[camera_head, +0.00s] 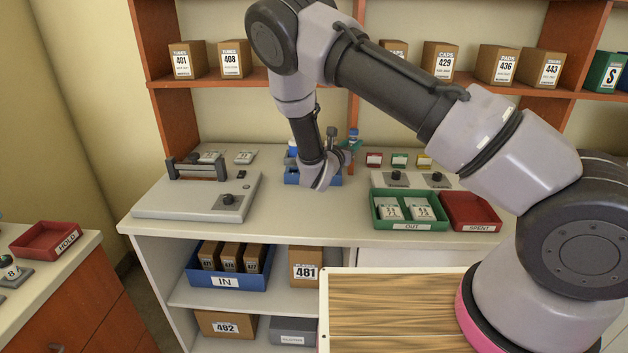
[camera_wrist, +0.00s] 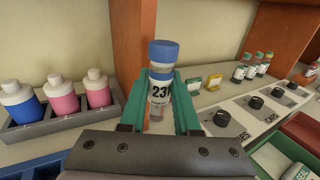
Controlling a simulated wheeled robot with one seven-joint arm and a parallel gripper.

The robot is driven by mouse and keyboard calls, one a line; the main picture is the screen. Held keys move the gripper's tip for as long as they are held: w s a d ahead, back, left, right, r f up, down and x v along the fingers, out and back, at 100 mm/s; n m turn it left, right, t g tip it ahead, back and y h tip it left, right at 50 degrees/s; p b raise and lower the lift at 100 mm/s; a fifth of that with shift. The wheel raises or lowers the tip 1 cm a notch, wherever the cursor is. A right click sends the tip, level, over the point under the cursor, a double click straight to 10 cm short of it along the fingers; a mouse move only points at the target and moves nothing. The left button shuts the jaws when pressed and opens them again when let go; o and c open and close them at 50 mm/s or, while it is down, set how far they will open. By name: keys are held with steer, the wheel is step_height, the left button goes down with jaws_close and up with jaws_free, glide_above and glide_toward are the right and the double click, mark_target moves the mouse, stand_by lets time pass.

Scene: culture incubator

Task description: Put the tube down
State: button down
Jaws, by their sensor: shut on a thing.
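The tube (camera_wrist: 159,92) has a blue cap, clear walls and a white label with black digits starting "23". It stands upright in the wrist view between the two green fingers of my gripper (camera_wrist: 160,104), which is shut on it. In the head view the gripper (camera_head: 350,146) is above the back of the white bench, and a small blue cap (camera_head: 353,133) shows there. I cannot tell how far the tube's bottom is from a surface.
A blue tray (camera_head: 292,178) sits below my wrist. A grey holder (camera_wrist: 60,125) with blue and pink bottles is at left in the wrist view. A green OUT tray (camera_head: 410,224) and red SPENT tray (camera_head: 479,226) are to the right. A grey device (camera_head: 165,205) stands left.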

steer(key=w+a+r+n+t+y, duration=0.1)
steer(key=a+n+t+y, duration=0.2)
steer(key=a, duration=1)
steer(key=shift+g+y, duration=0.6)
steer(key=f, duration=0.1)
steer(key=a+f, duration=0.1)
steer(key=f, duration=0.3)
steer(key=shift+w+a+f, duration=0.1)
steer(key=shift+a+f, duration=0.1)
steer(key=shift+a, duration=0.15)
step_height(320, 180, down, 4)
steer(key=shift+f, duration=0.1)
steer(key=c, duration=0.6)
jaws_free()
steer(key=shift+f, duration=0.1)
steer(key=shift+c, duration=0.2)
